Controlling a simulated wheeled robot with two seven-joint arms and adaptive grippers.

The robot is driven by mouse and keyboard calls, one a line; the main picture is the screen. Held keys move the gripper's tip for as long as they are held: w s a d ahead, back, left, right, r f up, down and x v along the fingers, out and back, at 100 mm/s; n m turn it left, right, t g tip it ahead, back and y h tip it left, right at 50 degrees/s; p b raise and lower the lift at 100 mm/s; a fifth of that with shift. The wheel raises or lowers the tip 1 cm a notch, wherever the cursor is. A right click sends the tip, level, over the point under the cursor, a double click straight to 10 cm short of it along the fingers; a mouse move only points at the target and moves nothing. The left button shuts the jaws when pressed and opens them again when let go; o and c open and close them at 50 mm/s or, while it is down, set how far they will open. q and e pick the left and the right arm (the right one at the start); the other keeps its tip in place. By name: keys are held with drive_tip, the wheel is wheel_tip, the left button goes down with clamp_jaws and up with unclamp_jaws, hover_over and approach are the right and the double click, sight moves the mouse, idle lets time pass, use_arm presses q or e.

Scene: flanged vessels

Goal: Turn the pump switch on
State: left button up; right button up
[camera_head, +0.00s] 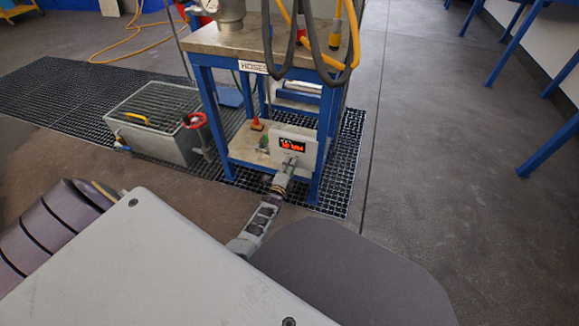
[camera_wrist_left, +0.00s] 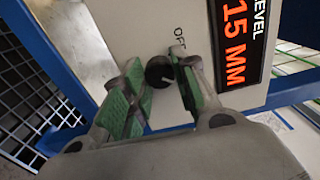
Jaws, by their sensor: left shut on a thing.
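The pump switch is a dark round knob (camera_wrist_left: 158,72) on the pale face of the control box, below a partly covered label that appears to read OFF. The control box (camera_head: 307,160) sits on the lower shelf of the blue stand. My left gripper (camera_head: 286,172) reaches the front of this box; in the left wrist view, its green-padded fingers (camera_wrist_left: 160,85) are on either side of the knob and shut on it. The knob's exact angle is partly hidden by the fingers. My right gripper is not in view.
A red-lit display (camera_wrist_left: 235,42) on the box reads LEVEL 15 MM. The blue stand (camera_head: 325,130) has legs close to the gripper. Hoses (camera_head: 345,70) hang over its top. A grey tank (camera_head: 150,130) with a red-wheeled valve (camera_head: 195,121) stands to the left.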

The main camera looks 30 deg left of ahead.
sight(293, 145)
use_arm(q)
drive_tip(key=shift+d, duration=0.1)
drive_tip(key=o, duration=1)
drive_tip(key=shift+r, duration=0.2)
drive_tip(key=shift+r, duration=0.8)
drive_tip(key=shift+o, duration=0.7)
drive_tip(key=shift+w+r, duration=0.15)
drive_tip(key=shift+r, duration=0.65)
drive_tip(key=shift+w+r, duration=0.1)
drive_tip(key=shift+r, duration=0.65)
drive_tip(key=shift+o, duration=0.4)
wheel_tip(293, 145, up, 2)
drive_tip(key=shift+s+r, duration=0.15)
drive_tip(key=shift+r, duration=1.15)
drive_tip(key=shift+c, duration=1)
drive_tip(key=shift+r, duration=0.15)
